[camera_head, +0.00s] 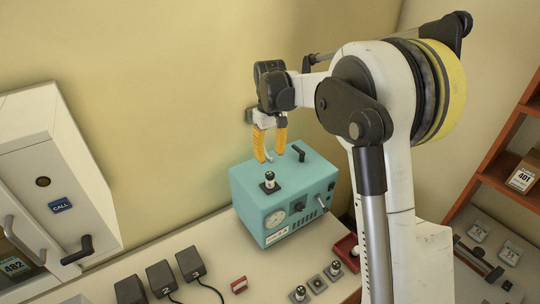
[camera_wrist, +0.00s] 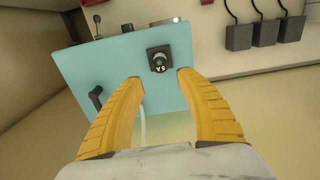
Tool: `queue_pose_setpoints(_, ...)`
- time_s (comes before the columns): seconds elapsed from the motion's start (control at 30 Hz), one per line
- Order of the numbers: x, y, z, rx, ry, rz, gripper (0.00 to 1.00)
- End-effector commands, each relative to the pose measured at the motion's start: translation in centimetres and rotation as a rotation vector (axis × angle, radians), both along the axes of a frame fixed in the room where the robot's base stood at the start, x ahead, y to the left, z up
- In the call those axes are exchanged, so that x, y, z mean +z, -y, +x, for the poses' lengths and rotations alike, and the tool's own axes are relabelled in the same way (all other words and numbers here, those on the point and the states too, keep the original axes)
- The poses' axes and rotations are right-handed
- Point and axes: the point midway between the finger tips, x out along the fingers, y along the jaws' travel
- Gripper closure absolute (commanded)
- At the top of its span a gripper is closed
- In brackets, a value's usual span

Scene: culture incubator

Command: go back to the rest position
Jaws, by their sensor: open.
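My gripper (camera_head: 268,158) is open and empty, with two yellow ribbed fingers. It hangs in the air above the back of the teal incubator box (camera_head: 273,219). In the wrist view the fingers (camera_wrist: 158,84) are spread apart, with the teal box (camera_wrist: 109,60) beyond them. A dark knob (camera_head: 269,182) with a pale top stands upright on the box's top. It also shows in the wrist view (camera_wrist: 159,59), just past and between the fingertips, apart from them. A black lever handle (camera_head: 299,152) rises from the box's top near the back edge.
A white cabinet (camera_head: 58,165) with a CALL label stands at the left. Several dark blocks with cables (camera_head: 160,279) and small knobs (camera_head: 317,284) sit on the pale bench (camera_head: 225,262). An orange shelf (camera_head: 497,180) stands at the right. The wall is close behind my gripper.

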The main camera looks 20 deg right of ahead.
Motion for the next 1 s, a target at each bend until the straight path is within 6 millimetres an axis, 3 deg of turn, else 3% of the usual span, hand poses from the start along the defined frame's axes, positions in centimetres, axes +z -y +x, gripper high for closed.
queue_pose_setpoints(0.23,-0.1,0.0,-0.1,-0.002,0.003,0.0,0.57)
queue_pose_setpoints(0.37,-0.2,0.0,-1.5,-0.015,0.031,0.001,0.57)
queue_pose_setpoints(0.73,-2.1,0.0,-11.2,-0.116,0.232,0.013,0.57)
queue_pose_setpoints(1.0,-7.0,0.0,-19.4,-0.193,0.386,0.038,0.57)
